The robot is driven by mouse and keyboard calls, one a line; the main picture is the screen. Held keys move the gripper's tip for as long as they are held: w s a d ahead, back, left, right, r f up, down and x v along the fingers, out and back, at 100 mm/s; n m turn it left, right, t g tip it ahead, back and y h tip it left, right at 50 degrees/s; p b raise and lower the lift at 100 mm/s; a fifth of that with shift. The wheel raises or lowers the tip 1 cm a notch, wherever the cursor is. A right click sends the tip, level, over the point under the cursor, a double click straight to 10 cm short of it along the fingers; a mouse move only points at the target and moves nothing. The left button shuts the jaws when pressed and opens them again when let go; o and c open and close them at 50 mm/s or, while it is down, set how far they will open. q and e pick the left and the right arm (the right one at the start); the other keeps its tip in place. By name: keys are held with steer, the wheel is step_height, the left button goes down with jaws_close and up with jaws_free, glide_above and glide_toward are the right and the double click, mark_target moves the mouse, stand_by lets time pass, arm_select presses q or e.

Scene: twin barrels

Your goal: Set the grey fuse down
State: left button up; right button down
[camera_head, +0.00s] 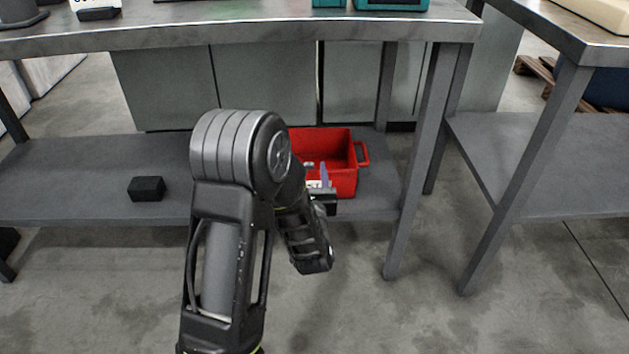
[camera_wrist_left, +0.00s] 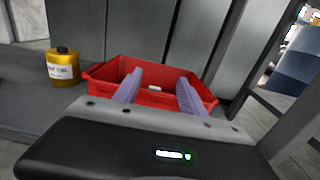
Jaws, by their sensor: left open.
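My left gripper (camera_wrist_left: 159,92) is open, with its two lavender fingers apart at the near side of a red bin (camera_wrist_left: 112,72). In the head view the left gripper (camera_head: 324,178) is partly hidden by my arm, and the red bin (camera_head: 343,146) stands on the lower shelf behind it. A small pale grey piece, likely the grey fuse (camera_wrist_left: 154,89), shows inside the bin between the fingers, apart from both. It is too small to make out well. My right gripper is in neither view.
A yellow bottle (camera_wrist_left: 63,68) stands left of the bin. A black block (camera_head: 147,188) lies on the lower shelf (camera_head: 90,170), farther left. The tabletop (camera_head: 250,30) overhangs this shelf, and a table leg (camera_head: 418,165) stands right of the bin.

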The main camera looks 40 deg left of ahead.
arm_select(q)
steer(key=s+d+f+m+g+h, duration=0.2)
steer(key=d+f+m+h, duration=0.2)
steer(key=d+f+m, duration=0.55)
steer(key=s+d+f+m+g+h, duration=0.2)
steer(key=d+f+m+g+h, duration=0.3)
steer(key=f+m, duration=0.6)
steer(key=s+d+f+m+g+h, duration=0.2)
steer(key=s+d+f+m, duration=0.3)
steer(key=s+d+m, duration=0.4)
steer(key=s+d+f+m+g+h, duration=0.3)
steer(key=s+d+f+m, duration=0.3)
steer(key=s+d+m, duration=0.3)
steer(key=shift+s+d+f+m+g+h, duration=0.15)
steer(key=shift+s+f+m+g+h, duration=0.15)
steer(key=shift+s+m, duration=0.7)
steer(key=shift+w+m, duration=0.25)
steer(key=shift+w, duration=0.1)
